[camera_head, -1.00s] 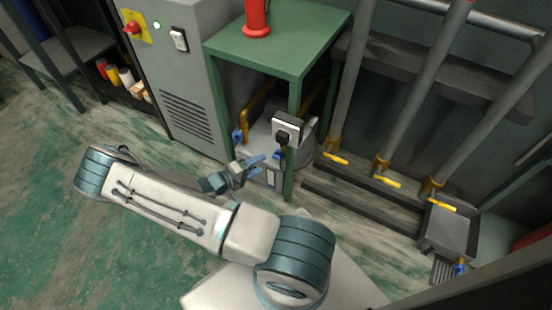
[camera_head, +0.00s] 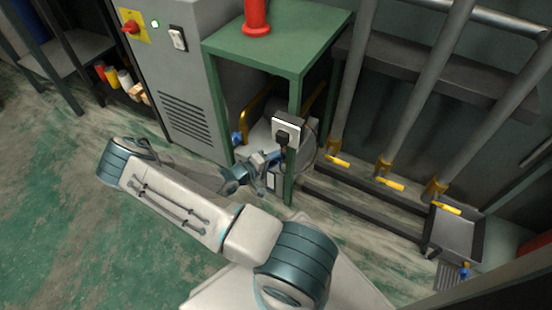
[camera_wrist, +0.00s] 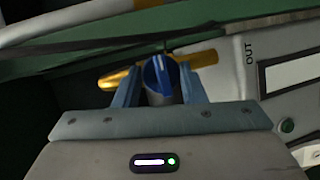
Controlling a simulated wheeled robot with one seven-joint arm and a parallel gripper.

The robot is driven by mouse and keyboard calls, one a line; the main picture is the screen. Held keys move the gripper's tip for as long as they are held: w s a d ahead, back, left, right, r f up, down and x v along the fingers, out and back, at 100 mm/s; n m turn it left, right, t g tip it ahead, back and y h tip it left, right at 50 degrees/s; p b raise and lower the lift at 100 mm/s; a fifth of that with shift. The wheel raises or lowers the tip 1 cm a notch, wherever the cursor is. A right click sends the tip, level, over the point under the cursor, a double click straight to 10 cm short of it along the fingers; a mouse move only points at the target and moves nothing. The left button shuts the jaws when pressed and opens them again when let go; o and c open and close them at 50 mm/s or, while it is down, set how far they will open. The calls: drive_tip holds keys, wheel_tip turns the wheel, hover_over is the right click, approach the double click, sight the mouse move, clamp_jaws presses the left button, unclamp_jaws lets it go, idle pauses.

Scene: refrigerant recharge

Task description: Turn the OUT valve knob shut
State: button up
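The OUT valve knob (camera_wrist: 160,80) is blue and round with a raised bar across its face. It sits in the middle of the wrist view, left of the printed OUT label (camera_wrist: 249,50) on a light grey machine (camera_wrist: 300,105). My gripper (camera_wrist: 161,76) has one blue finger on each side of the knob, with narrow gaps seeming to show; contact is hard to judge. In the head view my gripper (camera_head: 268,161) reaches in beside the front leg of the green table, and it largely hides the knob.
The green table (camera_head: 285,52) stands over the machine, its front leg (camera_head: 290,180) close to my gripper. A black plug on a socket box (camera_head: 286,128) is just above. Another blue knob (camera_head: 237,138) is to the left. A grey cabinet (camera_head: 185,90) stands further left.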

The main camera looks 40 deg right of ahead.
drive_tip(key=shift+f, duration=0.1)
drive_tip(key=shift+c, duration=0.3)
drive_tip(key=n, duration=0.1)
drive_tip(key=n+g+h, duration=0.1)
drive_tip(key=n, duration=0.1)
drive_tip(key=shift+f+h, duration=0.2)
drive_tip(key=shift+h, duration=0.1)
drive_tip(key=n+h, duration=0.2)
drive_tip(key=n, duration=0.2)
drive_tip(key=shift+f+n, duration=0.15)
drive_tip(key=shift+n, duration=0.15)
drive_tip(key=n+t, duration=0.1)
drive_tip(key=n, duration=0.1)
drive_tip(key=n+h, duration=0.1)
drive_tip(key=n, duration=0.2)
drive_tip(key=shift+s+f+t+h, duration=0.1)
drive_tip(key=shift+s+t+h, duration=0.05)
drive_tip(key=shift+t+h, duration=0.2)
drive_tip(key=n+t, duration=0.1)
drive_tip(key=n, duration=0.2)
drive_tip(key=n+t+h, duration=0.1)
drive_tip(key=n+t, duration=0.1)
drive_tip(key=n, duration=0.1)
drive_tip(key=shift+s, duration=0.1)
drive_tip(key=shift+f+n, duration=0.1)
drive_tip(key=shift+n, duration=0.3)
drive_tip(key=o, duration=1)
drive_tip(key=shift+s, duration=0.1)
